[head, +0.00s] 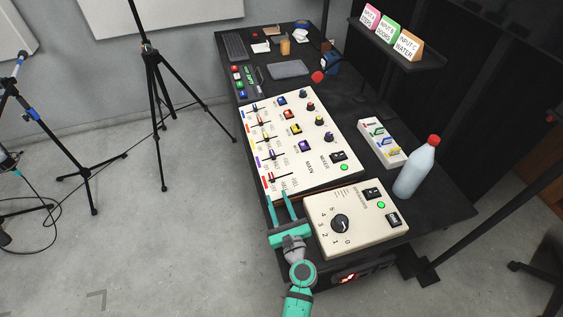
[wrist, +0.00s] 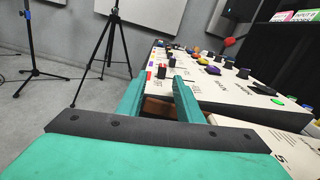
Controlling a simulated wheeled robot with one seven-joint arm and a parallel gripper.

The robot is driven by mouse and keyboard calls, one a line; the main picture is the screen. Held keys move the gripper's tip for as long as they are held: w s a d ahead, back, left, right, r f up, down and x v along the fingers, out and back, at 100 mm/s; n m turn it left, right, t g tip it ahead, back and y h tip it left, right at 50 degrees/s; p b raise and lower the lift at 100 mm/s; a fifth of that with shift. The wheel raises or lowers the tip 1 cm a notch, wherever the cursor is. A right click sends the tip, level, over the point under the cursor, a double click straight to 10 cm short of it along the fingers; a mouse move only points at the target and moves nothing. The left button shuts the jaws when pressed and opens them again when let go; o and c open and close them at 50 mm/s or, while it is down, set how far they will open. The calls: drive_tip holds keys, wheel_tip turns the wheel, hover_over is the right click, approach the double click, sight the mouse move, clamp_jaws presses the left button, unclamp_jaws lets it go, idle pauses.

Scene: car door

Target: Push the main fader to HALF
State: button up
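The mixer panel (head: 318,125) is a large cream board on the black table, with a column of slider faders along its left side. The fader nearest me, in the row by the MAIN lettering, has a dark cap (head: 273,180) with a red mark at its left. My gripper (head: 277,195) is at the panel's near left corner, its teal fingers apart with nothing held. In the wrist view the fingers (wrist: 158,88) straddle a gap, and a dark fader cap (wrist: 161,72) shows just beyond the tips. Contact with the cap cannot be told.
A second cream box (head: 345,240) with a black dial stands close to my gripper's right. A white bottle (head: 416,170) with a red cap and a small switch box (head: 381,143) stand farther right. A tripod (head: 155,70) stands left on open floor.

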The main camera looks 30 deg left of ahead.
sight(273, 179)
drive_tip(key=shift+w+a, duration=0.35)
drive_tip(key=shift+w, duration=0.4)
drive_tip(key=x, duration=1)
drive_tip(key=shift+s, duration=0.1)
drive_tip(key=shift+d, duration=0.1)
clamp_jaws()
